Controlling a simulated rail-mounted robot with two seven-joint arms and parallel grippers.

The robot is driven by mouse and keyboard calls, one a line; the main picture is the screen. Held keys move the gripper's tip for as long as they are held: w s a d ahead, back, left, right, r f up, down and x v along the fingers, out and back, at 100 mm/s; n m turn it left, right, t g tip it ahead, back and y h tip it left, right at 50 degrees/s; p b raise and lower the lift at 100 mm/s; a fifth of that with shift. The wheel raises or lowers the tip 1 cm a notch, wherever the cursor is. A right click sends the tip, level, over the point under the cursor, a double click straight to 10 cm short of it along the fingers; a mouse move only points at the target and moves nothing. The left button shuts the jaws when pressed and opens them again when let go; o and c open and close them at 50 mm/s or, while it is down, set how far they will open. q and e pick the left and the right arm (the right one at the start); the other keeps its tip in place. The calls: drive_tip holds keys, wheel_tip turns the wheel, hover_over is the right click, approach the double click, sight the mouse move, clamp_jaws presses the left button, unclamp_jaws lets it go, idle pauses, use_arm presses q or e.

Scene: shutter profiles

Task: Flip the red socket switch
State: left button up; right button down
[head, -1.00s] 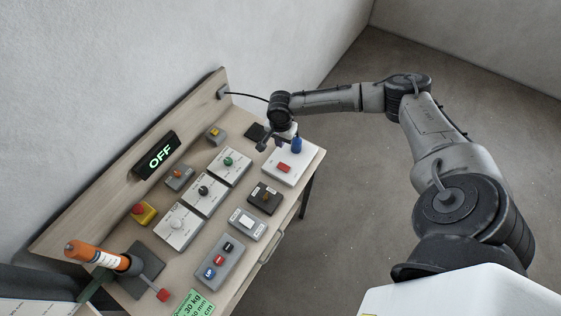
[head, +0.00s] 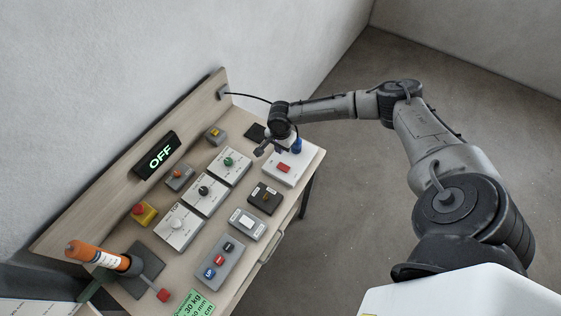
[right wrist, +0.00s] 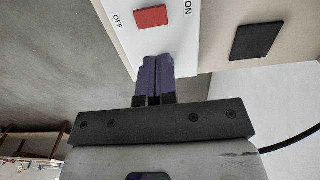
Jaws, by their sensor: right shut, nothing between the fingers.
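The red switch (head: 283,168) sits on a white socket panel (head: 297,165) at the right end of the bench. In the right wrist view the red switch (right wrist: 151,16) is near the top edge, between the printed words OFF and ON on the white panel (right wrist: 175,35). My right gripper (head: 278,152) is over the rear part of the panel, behind the switch. Its purple fingers (right wrist: 155,62) are shut together and empty, and look apart from the switch. I cannot tell whether they touch the panel. My left gripper is out of view.
A black square pad (head: 255,132) lies to the left. Several control boxes, such as the green-knob box (head: 228,161), fill the bench. A display (head: 157,155) reads OFF.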

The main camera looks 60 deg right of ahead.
sight(280, 165)
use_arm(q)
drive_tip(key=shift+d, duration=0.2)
use_arm(e)
wheel_tip(280, 165, down, 10)
drive_tip(key=shift+f, duration=0.1)
idle(0.3)
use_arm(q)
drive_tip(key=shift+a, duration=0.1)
